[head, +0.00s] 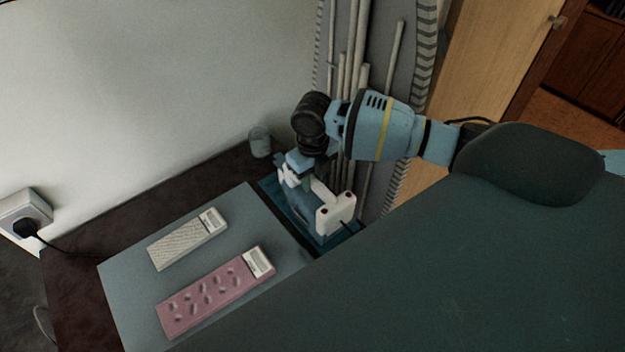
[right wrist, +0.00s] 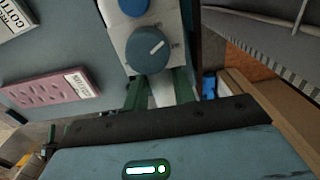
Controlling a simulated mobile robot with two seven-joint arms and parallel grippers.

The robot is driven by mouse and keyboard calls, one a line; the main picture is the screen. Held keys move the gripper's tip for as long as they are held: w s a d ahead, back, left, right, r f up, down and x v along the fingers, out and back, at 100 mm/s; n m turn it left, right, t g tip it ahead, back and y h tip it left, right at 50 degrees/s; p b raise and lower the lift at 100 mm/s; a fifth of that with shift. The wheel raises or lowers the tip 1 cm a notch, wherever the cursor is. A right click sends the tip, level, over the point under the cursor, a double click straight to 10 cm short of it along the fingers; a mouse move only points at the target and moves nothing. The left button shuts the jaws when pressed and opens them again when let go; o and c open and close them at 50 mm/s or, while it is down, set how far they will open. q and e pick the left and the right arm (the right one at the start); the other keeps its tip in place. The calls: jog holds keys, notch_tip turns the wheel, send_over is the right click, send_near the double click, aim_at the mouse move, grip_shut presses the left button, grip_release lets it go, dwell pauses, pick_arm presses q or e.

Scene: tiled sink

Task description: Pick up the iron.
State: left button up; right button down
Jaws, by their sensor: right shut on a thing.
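The iron (head: 334,212), white and blue-grey, stands on a blue base (head: 347,239) at the right end of the dark counter. My right gripper (head: 303,177) reaches down onto it from above, with the arm coming in from the right. In the right wrist view the green fingers (right wrist: 160,90) are shut on a white part of the iron (right wrist: 120,35), just below its round grey dial. The arm hides part of the iron's top in the head view. I cannot tell whether the iron is lifted. My left gripper is not in view.
A small grey cup (head: 260,142) stands by the wall. A folded board with poles (head: 358,60) stands close behind the arm.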

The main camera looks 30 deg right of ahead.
jog(key=shift+w+r, duration=0.15)
jog(key=shift+r, duration=1.7)
jog(key=shift+s+a+r, duration=0.1)
jog(key=shift+s+a, duration=0.5)
jog(key=shift+s, duration=0.15)
jog(key=s+a+r, duration=0.1)
jog(key=s+a, duration=0.8)
jog(key=s, duration=0.2)
jog(key=shift+r, duration=0.1)
